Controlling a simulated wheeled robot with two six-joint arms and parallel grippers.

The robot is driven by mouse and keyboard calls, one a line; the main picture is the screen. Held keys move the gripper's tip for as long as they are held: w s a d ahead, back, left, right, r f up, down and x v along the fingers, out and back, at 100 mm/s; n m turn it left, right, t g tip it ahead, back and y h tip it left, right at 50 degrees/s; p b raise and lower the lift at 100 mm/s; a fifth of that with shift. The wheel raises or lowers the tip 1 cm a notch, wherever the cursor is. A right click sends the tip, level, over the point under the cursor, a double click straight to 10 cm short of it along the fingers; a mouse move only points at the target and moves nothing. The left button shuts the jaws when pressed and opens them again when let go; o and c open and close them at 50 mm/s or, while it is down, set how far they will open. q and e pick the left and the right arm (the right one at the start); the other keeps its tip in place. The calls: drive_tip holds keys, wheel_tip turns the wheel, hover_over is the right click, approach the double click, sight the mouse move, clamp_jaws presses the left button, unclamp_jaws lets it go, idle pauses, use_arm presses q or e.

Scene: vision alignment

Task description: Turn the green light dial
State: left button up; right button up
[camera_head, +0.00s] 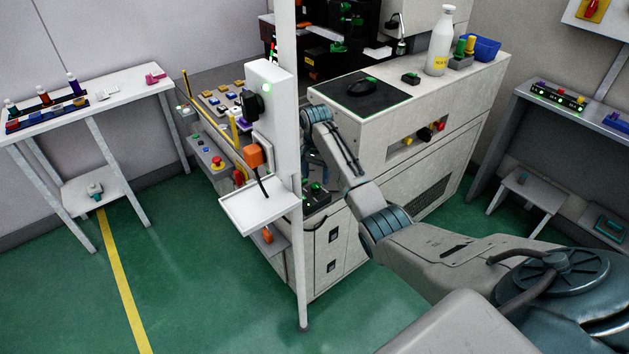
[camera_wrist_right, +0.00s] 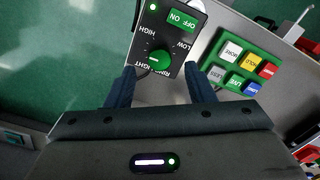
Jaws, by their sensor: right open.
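The green light dial (camera_wrist_right: 154,63) is a round green knob with a pale pointer mark on a black box (camera_wrist_right: 172,14) lettered "RING LIGHT", "HIGH" and "LOW". A green "ON" button (camera_wrist_right: 183,21) is on the same box. My right gripper (camera_wrist_right: 160,72) is open, its blue-grey fingers on either side of the dial in the wrist view. I cannot tell whether they touch it. In the head view the black box (camera_head: 316,198) is small, below my right wrist, and the dial is hard to make out. My left gripper is not in view.
A keypad (camera_wrist_right: 240,66) with several coloured keys sits right of the dial box in the wrist view. In the head view a white post (camera_head: 287,40) and a small white shelf (camera_head: 252,207) stand close left of my wrist. A machine cabinet (camera_head: 450,115) is to the right.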

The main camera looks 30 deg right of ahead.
sight(316, 185)
drive_tip(key=shift+f, duration=1.75)
drive_tip(key=c, duration=1)
drive_tip(key=shift+r, duration=0.1)
